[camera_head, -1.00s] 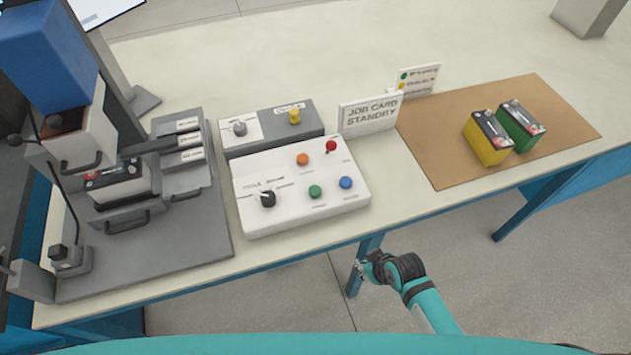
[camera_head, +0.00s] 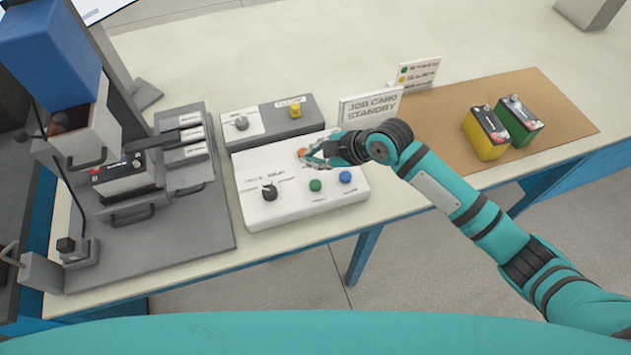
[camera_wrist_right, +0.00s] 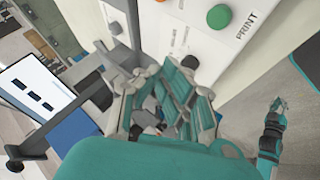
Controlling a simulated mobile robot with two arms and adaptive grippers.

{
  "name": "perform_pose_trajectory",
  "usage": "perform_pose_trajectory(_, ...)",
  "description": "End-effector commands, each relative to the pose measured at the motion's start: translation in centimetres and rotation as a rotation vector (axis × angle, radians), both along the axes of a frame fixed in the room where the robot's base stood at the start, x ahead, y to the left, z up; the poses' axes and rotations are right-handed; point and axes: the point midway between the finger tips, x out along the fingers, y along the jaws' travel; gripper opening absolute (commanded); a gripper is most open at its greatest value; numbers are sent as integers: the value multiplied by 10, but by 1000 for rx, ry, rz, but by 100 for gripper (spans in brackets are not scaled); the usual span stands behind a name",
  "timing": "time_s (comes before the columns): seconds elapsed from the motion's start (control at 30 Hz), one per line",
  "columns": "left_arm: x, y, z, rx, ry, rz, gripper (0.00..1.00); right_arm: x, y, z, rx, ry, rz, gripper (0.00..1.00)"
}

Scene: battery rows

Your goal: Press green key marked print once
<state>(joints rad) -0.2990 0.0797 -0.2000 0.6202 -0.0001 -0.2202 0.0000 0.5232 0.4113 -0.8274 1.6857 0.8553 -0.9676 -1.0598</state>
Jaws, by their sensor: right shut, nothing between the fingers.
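The green key (camera_head: 315,185) is on the white control panel (camera_head: 255,214), left of a blue key. In the right wrist view it shows large as a green round key (camera_wrist_right: 219,17) with the word PRINT beside it. My right gripper (camera_head: 308,157) is shut and empty over the panel, behind the green key and close to the orange key (camera_head: 301,152), partly hiding it. Its fingers (camera_wrist_right: 172,100) also show in the right wrist view. My left gripper (camera_wrist_right: 279,106) appears small in the right wrist view, away from the panel; its jaws are too small to read.
The blue key (camera_head: 345,177) and black knob (camera_head: 269,191) flank the green key. My arm hides the red key. The job card sign (camera_head: 368,108) stands behind the gripper. Yellow (camera_head: 484,138) and green batteries (camera_head: 520,122) stand on a brown mat. The battery fixture is left.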

Motion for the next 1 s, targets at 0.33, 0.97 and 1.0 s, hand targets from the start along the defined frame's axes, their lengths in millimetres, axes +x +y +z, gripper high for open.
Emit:
perform_pose_trajectory(0.33, -1, 0, -2, 0, 1, 0, 0, 0, 0, -2, 1, 1, -1, 0)
perform_pose_trajectory(0.97, -2, 0, -63, -1, 2, 0, 0, 0, 0, -74, 1, 2, -3, 0)
perform_pose_trajectory(1.0, -1, 0, -66, -1, 2, 0, 0, 0, 0, -78, 0, 2, -3, 0)
